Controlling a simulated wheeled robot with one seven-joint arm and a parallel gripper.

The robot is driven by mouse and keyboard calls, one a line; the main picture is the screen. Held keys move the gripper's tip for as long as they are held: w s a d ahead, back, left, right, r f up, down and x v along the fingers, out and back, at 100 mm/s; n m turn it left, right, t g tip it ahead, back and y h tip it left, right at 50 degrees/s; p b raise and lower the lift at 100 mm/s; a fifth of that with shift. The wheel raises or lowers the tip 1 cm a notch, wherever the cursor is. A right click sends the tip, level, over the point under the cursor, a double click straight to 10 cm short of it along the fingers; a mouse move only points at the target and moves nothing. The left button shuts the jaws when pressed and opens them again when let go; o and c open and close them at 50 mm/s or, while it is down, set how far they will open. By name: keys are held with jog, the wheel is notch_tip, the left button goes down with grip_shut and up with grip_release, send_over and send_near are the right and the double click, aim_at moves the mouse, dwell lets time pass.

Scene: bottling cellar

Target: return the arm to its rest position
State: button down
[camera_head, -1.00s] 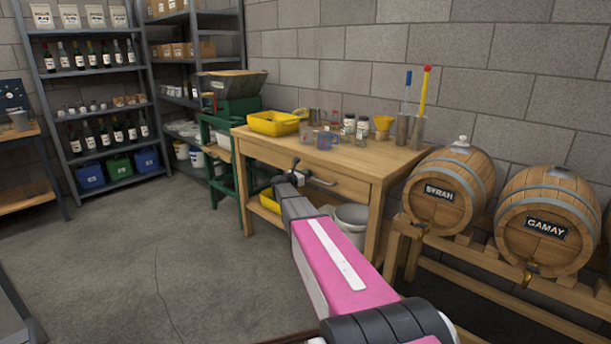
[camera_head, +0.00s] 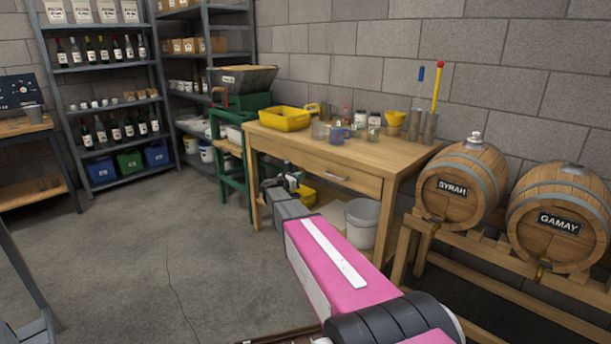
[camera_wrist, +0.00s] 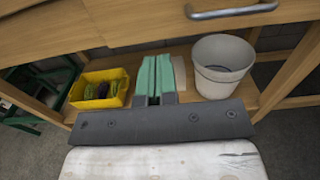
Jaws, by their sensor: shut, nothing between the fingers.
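My gripper (camera_head: 288,181) is at the end of my pink and grey arm, in front of the wooden table, below and to the left of the drawer handle (camera_head: 335,177). It is apart from the handle. In the wrist view its green fingers (camera_wrist: 155,62) lie side by side, shut and empty. Behind them is the open space under the drawer.
The wooden table (camera_head: 400,160) carries a yellow tub (camera_head: 284,119), jars and cups. A grey bucket (camera_head: 362,224) and yellow bin (camera_wrist: 99,88) are on its lower shelf. Barrels (camera_head: 462,184) stand right.

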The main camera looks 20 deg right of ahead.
jog(key=s+a+n+t+y, duration=0.3)
jog(key=a+n+t+y, duration=0.6)
jog(key=n, duration=0.9)
jog(key=s+a+f+n+g+y, duration=0.65)
jog(key=s+n+y, duration=0.25)
jog(key=n, duration=0.6)
jog(key=s+d+f+n+g+h, duration=0.1)
jog(key=s+f+n+g, duration=0.2)
jog(key=s, duration=0.6)
jog(key=s+d+f+n+g, duration=0.1)
jog(key=s+f+n+g, duration=0.1)
jog(key=s+n+g, duration=0.2)
jog(key=s+d+f+n+g+h, duration=0.1)
jog(key=s+n, duration=0.6)
jog(key=s, duration=0.8)
notch_tip(320, 180, down, 3)
jog(key=d+g, duration=0.1)
jog(key=g, duration=0.2)
jog(key=shift+r+n+g+h, duration=0.15)
jog(key=shift+n+g+h, duration=0.15)
jog(key=shift+n+g, duration=0.1)
